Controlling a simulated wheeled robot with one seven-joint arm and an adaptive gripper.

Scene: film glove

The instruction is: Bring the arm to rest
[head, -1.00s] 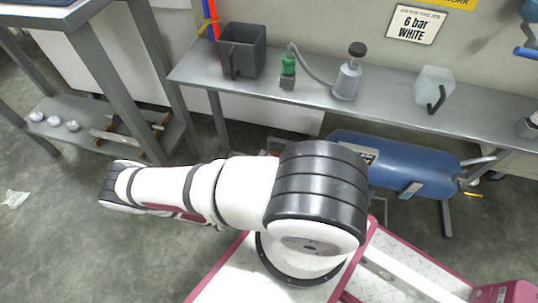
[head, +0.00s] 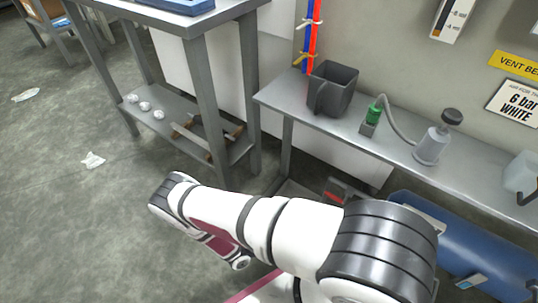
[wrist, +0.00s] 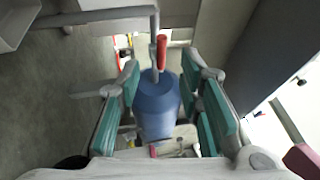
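My arm (head: 255,225) is white with black bands. In the head view it reaches from the lower right toward the left, above the floor and in front of the benches. Its far end points left, and my gripper cannot be made out there. In the wrist view my gripper (wrist: 161,72) shows two teal-padded fingers spread apart with a clear gap. Nothing is held between them. A blue tank (wrist: 155,105) shows beyond the gap, apart from the fingers as far as I can tell.
A grey bench (head: 285,95) carries a dark jug (head: 333,88), a green-topped fitting (head: 373,115) and a grey pump bottle (head: 432,145). The blue tank (head: 465,240) lies below it. A steel table (head: 195,20) stands left. Open floor (head: 60,220) is at the left.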

